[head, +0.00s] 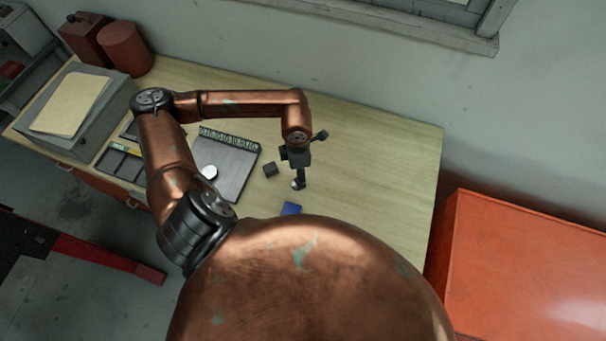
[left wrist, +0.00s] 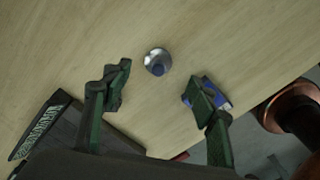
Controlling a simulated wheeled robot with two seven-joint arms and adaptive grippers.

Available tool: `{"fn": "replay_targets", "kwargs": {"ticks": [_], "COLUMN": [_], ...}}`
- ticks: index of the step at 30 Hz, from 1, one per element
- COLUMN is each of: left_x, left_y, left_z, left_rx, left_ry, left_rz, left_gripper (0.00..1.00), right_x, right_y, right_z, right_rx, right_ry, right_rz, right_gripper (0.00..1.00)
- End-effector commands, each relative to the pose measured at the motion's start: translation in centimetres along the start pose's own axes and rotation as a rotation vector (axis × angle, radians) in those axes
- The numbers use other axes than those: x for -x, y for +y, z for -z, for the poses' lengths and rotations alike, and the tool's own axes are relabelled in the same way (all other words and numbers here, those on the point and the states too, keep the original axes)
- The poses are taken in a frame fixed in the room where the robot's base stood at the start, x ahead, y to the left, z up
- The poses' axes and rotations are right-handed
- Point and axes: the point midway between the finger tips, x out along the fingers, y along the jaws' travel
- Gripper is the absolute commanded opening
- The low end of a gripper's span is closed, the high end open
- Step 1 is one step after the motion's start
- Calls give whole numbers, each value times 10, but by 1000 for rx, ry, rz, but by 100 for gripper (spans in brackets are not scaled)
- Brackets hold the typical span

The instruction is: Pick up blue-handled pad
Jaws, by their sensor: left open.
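A small round silver pad with a blue knob-like centre (left wrist: 157,62) rests on the wooden table in the left wrist view. It sits just beyond and between the open fingers of my left gripper (left wrist: 160,86), not touching either. In the head view, my left gripper (head: 300,174) points down over the table, and the small round pad (head: 297,185) shows at its tip, partly hidden. A blue block (head: 291,208) lies nearer to me. In the left wrist view, this blue block (left wrist: 222,100) is partly hidden behind the right-hand finger. My right gripper is out of view.
A small dark block (head: 269,169) lies beside the plate. The table (head: 385,170) is clear to the right. A red cabinet (head: 530,260) stands beyond its right edge.

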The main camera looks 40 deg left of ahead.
Motion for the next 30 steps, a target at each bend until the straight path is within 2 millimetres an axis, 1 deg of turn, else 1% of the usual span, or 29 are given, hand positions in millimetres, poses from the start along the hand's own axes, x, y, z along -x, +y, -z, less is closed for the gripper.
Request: {"fn": "replay_targets", "kwargs": {"ticks": [5, 8, 11, 13, 16, 19, 24, 30], "left_x": [-18, -29, -44, -54, -64, -68, -68, -68], "left_y": [-1, 1, 2, 3, 3, 4, 4, 4], "left_z": [-1, -1, 1, 0, 0, 1, 1, 1], "left_rx": [-5, -4, -4, -5, -5, -4, -4, -4], "left_ry": [2, 2, 2, 0, 1, 0, 0, 0], "left_rz": [3, 2, 4, 2, 1, 0, -1, -1], "left_gripper": [53, 53, 53, 53, 53, 53, 53, 40], "right_x": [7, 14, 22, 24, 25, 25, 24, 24], "right_y": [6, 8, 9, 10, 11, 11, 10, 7], "right_z": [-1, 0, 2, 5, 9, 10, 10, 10], "right_rx": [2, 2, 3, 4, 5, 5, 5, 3], "right_ry": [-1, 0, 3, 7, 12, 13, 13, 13], "right_rz": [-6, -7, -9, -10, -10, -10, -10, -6], "right_gripper": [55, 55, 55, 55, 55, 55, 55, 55]}}
